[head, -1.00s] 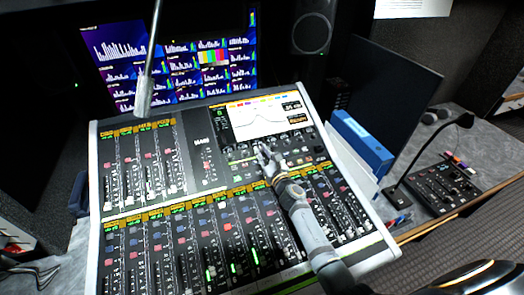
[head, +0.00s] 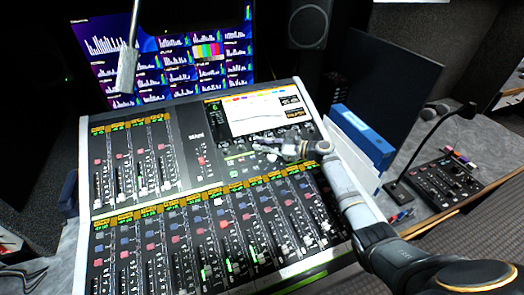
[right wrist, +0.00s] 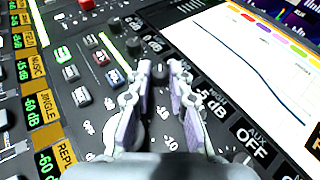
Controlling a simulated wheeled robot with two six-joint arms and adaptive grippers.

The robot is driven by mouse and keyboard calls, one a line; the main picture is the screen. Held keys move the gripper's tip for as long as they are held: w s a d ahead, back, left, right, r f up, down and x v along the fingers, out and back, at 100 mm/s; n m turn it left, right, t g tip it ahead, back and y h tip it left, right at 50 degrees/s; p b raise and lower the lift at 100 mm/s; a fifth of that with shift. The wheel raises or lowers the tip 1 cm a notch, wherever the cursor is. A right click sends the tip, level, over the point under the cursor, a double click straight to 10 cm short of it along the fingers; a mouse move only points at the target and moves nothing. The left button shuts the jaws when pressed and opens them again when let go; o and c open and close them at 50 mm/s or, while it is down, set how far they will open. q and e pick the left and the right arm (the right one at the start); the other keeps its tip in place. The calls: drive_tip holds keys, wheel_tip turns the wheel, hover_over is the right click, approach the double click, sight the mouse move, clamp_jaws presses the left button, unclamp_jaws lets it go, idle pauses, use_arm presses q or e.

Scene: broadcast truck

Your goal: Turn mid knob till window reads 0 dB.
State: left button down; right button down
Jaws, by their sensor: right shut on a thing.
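My right gripper (head: 276,148) is over the knob area below the mixer's screen in the head view. In the right wrist view its two fingers (right wrist: 159,72) are shut on a small dark knob (right wrist: 160,75), with one finger on each side. The fingers hide part of the knob, and I cannot read its label. Beside the fingers, a dark window (right wrist: 213,105) appears to read -5 dB; its small heading is unclear. Printed scale marks show below the knob. The screen (head: 258,113) carries a dark curve that slopes down to the right in the wrist view. My left gripper is not in view.
More knobs (right wrist: 132,48) stand close beyond the gripper, and coloured buttons (right wrist: 82,96) lie to its left. An AUX window (right wrist: 252,143) reads OFF. A blue binder (head: 362,137) stands right of the mixer, near my right arm. A grey rod-mounted object (head: 126,70) hangs over the mixer's upper left.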

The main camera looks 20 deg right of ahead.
drive_tip(key=shift+w+n+g+y+b, duration=0.1)
drive_tip(key=shift+n+g+y+b, duration=0.2)
drive_tip(key=shift+n+g+b, duration=0.45)
drive_tip(key=c, duration=1.2)
unclamp_jaws()
drive_tip(key=shift+d, duration=0.15)
drive_tip(key=v, duration=1.2)
drive_tip(key=shift+r, duration=0.1)
